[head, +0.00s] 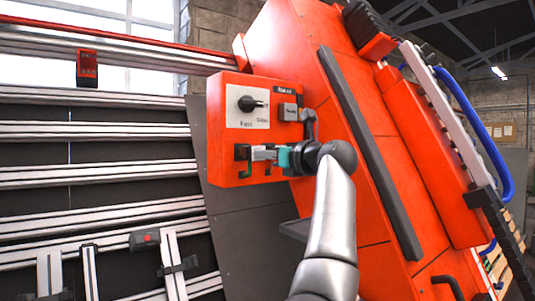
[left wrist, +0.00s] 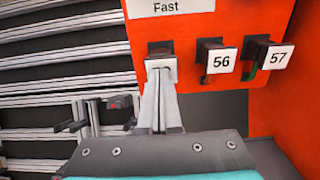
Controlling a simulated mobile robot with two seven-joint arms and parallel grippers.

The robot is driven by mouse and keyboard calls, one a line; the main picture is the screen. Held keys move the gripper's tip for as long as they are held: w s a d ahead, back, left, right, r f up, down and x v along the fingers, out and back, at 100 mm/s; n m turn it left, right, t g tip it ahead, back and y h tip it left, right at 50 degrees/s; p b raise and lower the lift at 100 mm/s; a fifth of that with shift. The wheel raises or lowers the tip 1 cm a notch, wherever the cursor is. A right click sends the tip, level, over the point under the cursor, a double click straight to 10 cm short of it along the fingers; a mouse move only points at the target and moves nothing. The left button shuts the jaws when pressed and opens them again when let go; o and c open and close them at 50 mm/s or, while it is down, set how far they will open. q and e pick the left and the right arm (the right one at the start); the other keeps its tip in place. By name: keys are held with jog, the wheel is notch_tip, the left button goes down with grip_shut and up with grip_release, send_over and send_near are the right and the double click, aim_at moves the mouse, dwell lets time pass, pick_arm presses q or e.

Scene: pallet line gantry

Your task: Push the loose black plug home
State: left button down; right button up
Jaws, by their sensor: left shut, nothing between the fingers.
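The red control box (head: 222,105) carries a row of black plugs along its lower front. The leftmost black plug (head: 241,152) sits below the word "Fast" and also shows in the left wrist view (left wrist: 160,46), mostly hidden behind my fingertips. My left gripper (head: 256,153) is shut and empty, its fingertips (left wrist: 160,68) pointing at this plug. They are touching it or very close; I cannot tell which. To the right, black plugs tagged 56 (left wrist: 209,46) and 57 (left wrist: 257,50) stick out. I cannot tell which plug is loose. My right gripper is out of view.
A black dial (head: 249,104) and a grey switch (head: 289,112) sit above the plugs. Metal rails (head: 100,173) with clamps fill the left. A slanted red panel (head: 300,60) with a dark bar (head: 370,150) stands at the right.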

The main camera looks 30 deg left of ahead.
pick_arm(q)
jog(key=shift+a, duration=0.1)
jog(key=shift+p+x, duration=1)
jog(key=shift+x, duration=0.15)
jog(key=shift+r, duration=0.2)
